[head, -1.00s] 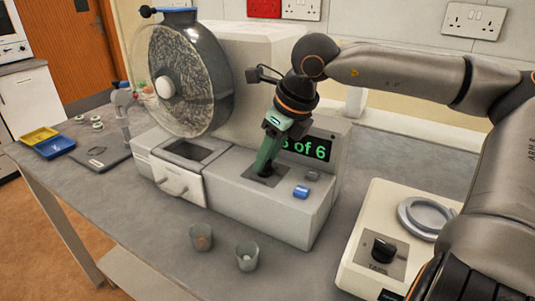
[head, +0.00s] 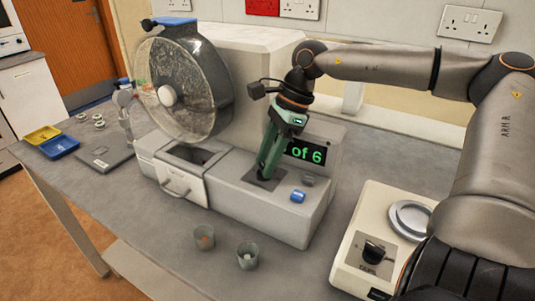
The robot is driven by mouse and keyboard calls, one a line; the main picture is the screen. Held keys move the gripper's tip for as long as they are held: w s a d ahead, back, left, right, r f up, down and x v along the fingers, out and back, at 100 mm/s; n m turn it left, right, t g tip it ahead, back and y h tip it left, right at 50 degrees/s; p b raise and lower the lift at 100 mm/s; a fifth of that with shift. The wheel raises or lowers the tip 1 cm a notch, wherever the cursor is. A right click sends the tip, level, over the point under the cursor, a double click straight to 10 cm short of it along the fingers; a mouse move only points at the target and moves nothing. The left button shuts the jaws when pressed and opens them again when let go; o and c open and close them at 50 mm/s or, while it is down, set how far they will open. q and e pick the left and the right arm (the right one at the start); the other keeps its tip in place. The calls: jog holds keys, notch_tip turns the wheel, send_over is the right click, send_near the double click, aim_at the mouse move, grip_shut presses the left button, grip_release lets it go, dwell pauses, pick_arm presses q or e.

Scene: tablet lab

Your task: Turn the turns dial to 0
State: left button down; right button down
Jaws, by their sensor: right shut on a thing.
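The machine (head: 225,195) on the bench has a large clear-faced drum (head: 185,85) and a lit display (head: 307,153). The display shows "of 6" in green; the figure before it is mostly hidden by my right gripper. My right gripper (head: 265,176) points down at a dark plate on the machine's top and is shut on the turns dial there. The fingers hide the dial, so its pointer cannot be read. My left gripper is not in view.
A blue button (head: 298,196) and a grey one (head: 308,180) sit right of the gripper. Two small cups (head: 247,256) stand in front. A cream device (head: 375,245) with a black knob is at right. Yellow and blue trays (head: 58,146) lie at far left.

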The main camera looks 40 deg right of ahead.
jog(key=n+g, duration=0.2)
jog(key=n, duration=0.2)
jog(key=shift+w+n, duration=0.15)
jog(key=shift+n, duration=0.25)
jog(key=shift+b, duration=0.3)
jog(key=shift+d, duration=0.1)
jog(key=shift+c, duration=2.2)
grip_release()
jog(key=v, duration=1.2)
jog(key=shift+d+r+p, duration=0.2)
jog(key=shift+p, duration=0.25)
